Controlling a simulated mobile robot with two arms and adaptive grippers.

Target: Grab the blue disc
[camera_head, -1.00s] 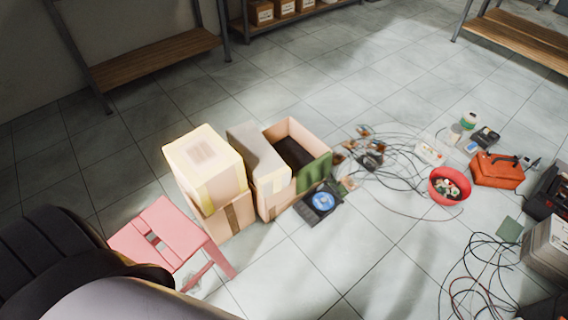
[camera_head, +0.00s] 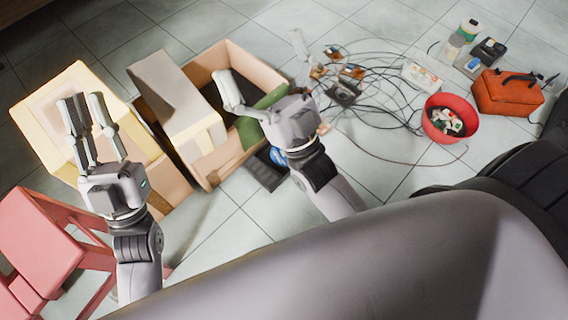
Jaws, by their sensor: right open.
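The blue disc (camera_head: 278,156) lies on a flat black device (camera_head: 262,172) on the floor, in front of the open cardboard box. My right gripper (camera_head: 262,56) hides part of the disc in this view. Its fingers are spread wide, with nothing between them, and they point away over the box. Its body and wrist pass just right of the disc. My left gripper (camera_head: 85,98) is further left, in front of the yellow-taped boxes. Its fingers point up the picture, and I see nothing held.
An open cardboard box (camera_head: 238,56) and taped boxes (camera_head: 48,103) stand at left, beside a pink stool (camera_head: 40,245). Tangled cables (camera_head: 385,92), a red bowl (camera_head: 432,125) and an orange bag (camera_head: 505,95) lie at right. Floor in front of the device is clear.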

